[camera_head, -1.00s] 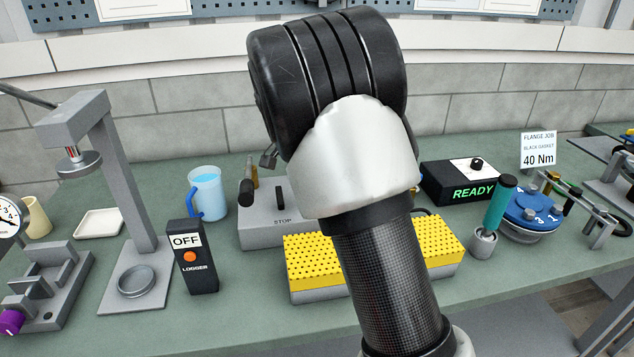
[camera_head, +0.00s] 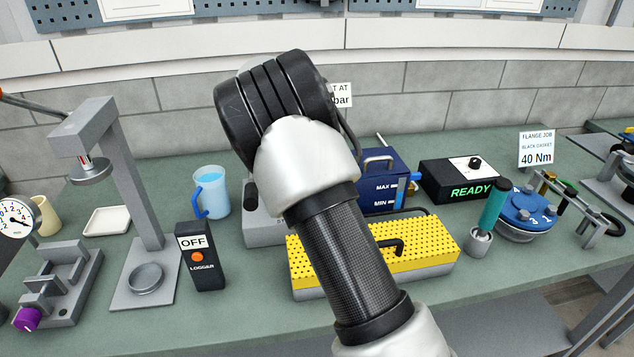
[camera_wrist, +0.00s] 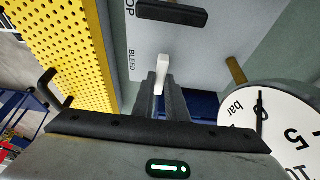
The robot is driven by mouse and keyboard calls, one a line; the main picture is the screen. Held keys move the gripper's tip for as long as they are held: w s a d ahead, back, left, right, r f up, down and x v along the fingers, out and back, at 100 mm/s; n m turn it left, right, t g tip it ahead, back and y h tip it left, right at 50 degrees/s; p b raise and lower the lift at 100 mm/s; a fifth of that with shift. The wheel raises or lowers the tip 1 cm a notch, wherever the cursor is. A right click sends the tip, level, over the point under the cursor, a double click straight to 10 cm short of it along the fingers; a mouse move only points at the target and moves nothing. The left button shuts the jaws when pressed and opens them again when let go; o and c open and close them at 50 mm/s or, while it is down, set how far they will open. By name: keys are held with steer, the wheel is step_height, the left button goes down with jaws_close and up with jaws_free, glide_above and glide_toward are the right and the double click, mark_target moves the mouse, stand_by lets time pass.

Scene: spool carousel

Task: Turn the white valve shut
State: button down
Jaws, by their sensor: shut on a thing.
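The white valve (camera_wrist: 163,63) is a small lever beside the BLEED label on a grey block (camera_wrist: 200,50), seen in the wrist view. My gripper (camera_wrist: 160,84) is shut on it, with the two dark fingers on either side of the lever's lower part. The lever's tip sticks out past the fingertips and points nearly straight up in that view. In the head view, the same grey block (camera_head: 262,229) is largely covered by my arm, and the valve and gripper are hidden.
A black STOP handle (camera_wrist: 172,13) and a bar gauge (camera_wrist: 275,130) are close to my gripper. A yellow perforated block (camera_head: 420,255) stands in front. A blue mug (camera_head: 210,192), OFF logger (camera_head: 202,258) and blue MAX/MIN box (camera_head: 383,180) surround the spot.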

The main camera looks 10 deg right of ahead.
stand_by(0.4)
steer(key=c, duration=1.8)
jaws_free()
steer(key=shift+o, duration=0.2)
steer(key=p+v, duration=0.2)
steer(key=v, duration=1.5)
steer(key=shift+r, duration=0.25)
